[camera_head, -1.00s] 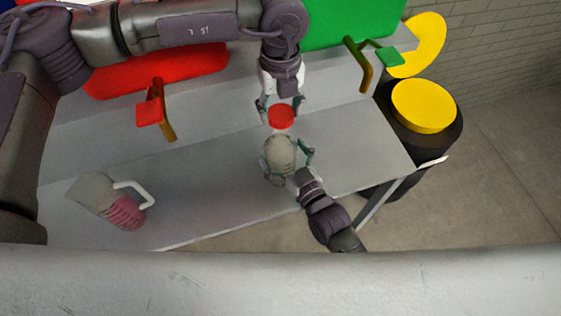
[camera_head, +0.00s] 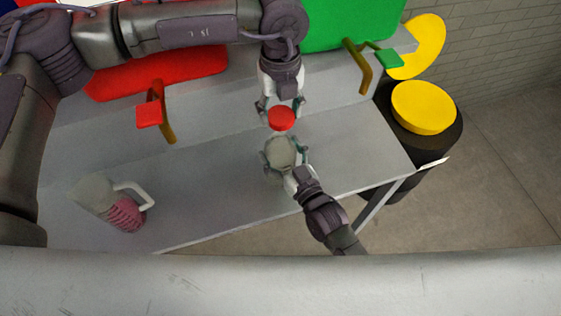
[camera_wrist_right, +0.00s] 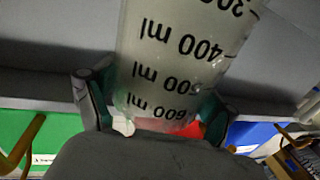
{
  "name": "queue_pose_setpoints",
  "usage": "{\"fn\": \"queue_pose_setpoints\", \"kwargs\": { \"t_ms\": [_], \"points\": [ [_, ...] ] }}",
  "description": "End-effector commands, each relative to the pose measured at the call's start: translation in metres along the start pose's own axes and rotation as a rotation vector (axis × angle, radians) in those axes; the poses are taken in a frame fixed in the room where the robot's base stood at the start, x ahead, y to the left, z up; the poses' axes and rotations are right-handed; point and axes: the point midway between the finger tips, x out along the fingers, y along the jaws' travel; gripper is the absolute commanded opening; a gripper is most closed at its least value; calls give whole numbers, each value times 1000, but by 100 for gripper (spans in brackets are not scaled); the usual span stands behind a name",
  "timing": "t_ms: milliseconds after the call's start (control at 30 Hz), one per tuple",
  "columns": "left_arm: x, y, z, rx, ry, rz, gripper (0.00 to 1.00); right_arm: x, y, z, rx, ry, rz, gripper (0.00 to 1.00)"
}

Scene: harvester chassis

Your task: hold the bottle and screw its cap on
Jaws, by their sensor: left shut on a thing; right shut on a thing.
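A red cap (camera_head: 281,119) sits between the fingertips of my left gripper (camera_head: 281,108), which is shut on it above the grey table. The pale translucent bottle (camera_head: 281,153) is just in front of the cap in the head view. My right gripper (camera_head: 286,161) is shut around the bottle from its near side. In the right wrist view the bottle (camera_wrist_right: 180,60) shows black ml markings, upside down in the picture, with fingers on both sides. A red patch shows behind its lower part there. The cap and bottle look apart; the bottle's mouth is hard to make out.
A pitcher with a white handle and pinkish lower part (camera_head: 108,202) lies at the table's left. The grey table (camera_head: 215,190) is otherwise mostly clear. Red (camera_head: 160,75) and green (camera_head: 350,22) panels stand behind. A black bin with a yellow lid (camera_head: 423,107) stands right.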

Motion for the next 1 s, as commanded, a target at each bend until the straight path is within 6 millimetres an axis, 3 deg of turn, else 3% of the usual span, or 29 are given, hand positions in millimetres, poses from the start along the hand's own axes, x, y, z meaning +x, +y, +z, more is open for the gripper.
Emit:
{"fn": "queue_pose_setpoints", "kwargs": {
  "t_ms": [400,1000],
  "points": [
    [48,0,0,0,3,1,44,0,0,0,0,1,0,22],
    [52,0,0,0,1,1,44,0,0,0,0,1,0,22]
  ]
}}
